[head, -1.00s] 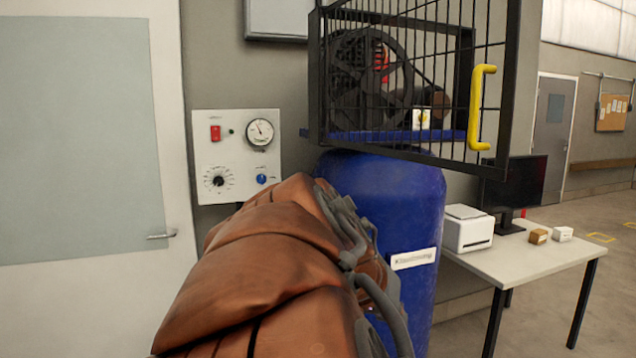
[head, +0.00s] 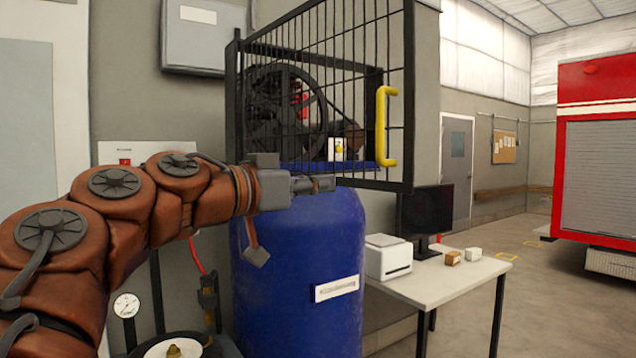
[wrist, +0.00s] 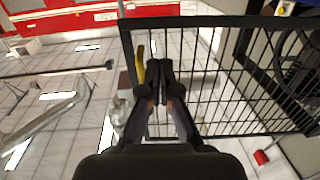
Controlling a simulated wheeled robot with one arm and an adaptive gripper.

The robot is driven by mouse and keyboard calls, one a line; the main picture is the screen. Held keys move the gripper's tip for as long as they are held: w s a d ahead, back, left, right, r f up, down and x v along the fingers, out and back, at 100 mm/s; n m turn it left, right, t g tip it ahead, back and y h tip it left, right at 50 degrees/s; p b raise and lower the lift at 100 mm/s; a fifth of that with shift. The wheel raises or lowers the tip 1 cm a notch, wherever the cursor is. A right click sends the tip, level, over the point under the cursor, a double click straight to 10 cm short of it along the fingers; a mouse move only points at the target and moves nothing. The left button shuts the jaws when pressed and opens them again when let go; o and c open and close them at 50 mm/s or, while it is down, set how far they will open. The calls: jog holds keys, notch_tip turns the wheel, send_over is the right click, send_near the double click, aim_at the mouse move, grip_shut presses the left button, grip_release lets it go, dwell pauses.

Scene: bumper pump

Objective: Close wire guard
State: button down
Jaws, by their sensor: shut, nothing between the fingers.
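The wire guard (head: 409,110) is a black barred frame standing swung out from the compressor on top of the blue tank (head: 300,270). Its yellow handle (head: 381,125) is upright near the guard's outer edge. My gripper (head: 328,184) is shut and empty, low by the guard's bottom edge and left of the handle in the head view. In the wrist view, the shut fingertips (wrist: 161,68) show just right of the yellow handle (wrist: 140,66), against the guard's bars (wrist: 215,100). I cannot tell whether they touch the guard.
The compressor's dark wheel (head: 280,105) sits behind the bars. A white table (head: 450,282) with a printer (head: 388,258), a monitor (head: 427,212) and small boxes stands right of the tank. A grey wall box (head: 203,35) hangs upper left. Floor is open toward the red truck (head: 600,150).

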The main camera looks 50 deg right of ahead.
aim_at(378, 179)
jog(key=d+p, duration=0.1)
jog(key=d, duration=0.2)
jog(key=s+d+p, duration=0.1)
jog(key=d, duration=0.3)
jog(key=s+d+p, duration=0.1)
jog(key=d, duration=0.3)
